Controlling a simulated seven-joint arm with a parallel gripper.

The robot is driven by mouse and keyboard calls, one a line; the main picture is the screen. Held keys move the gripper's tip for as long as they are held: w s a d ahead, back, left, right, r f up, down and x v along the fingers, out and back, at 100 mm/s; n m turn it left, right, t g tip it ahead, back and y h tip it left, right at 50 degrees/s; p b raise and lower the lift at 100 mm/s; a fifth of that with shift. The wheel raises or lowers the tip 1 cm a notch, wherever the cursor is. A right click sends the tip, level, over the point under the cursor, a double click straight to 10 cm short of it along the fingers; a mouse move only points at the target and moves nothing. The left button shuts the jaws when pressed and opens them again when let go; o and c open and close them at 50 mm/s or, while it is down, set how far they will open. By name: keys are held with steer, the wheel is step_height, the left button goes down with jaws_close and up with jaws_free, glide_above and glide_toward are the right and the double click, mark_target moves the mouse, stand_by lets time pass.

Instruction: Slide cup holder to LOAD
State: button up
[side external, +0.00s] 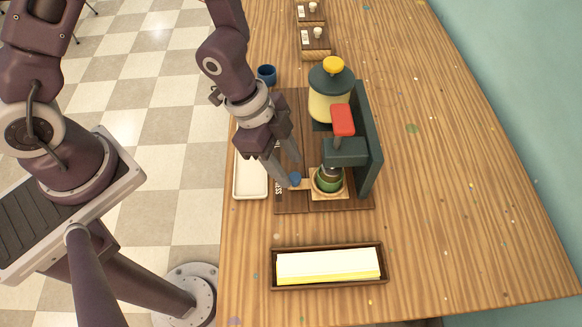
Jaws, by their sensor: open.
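The cup holder (311,186) is a light wooden slide with a blue knob (295,179) on its left end. It carries a green round cup (329,181) under the dark press head (345,152) with its red handle (342,120). My gripper (290,174) is open, with its fingers pointing down around or just beside the blue knob. I cannot tell whether they touch it. Lettering on the brown base board (355,204) is partly hidden; only the end of a word shows near the knob. No LOAD label is readable.
A jar with a yellow lid (332,88) stands behind the press head, beside a dark upright panel (368,140). A white tray (240,190) lies left of the board. A brown tray (384,283) with a pale yellow block is in front. A blue cup (267,73) stands behind.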

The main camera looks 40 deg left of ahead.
steer(key=shift+x, duration=1.3)
jaws_close()
stand_by(0.4)
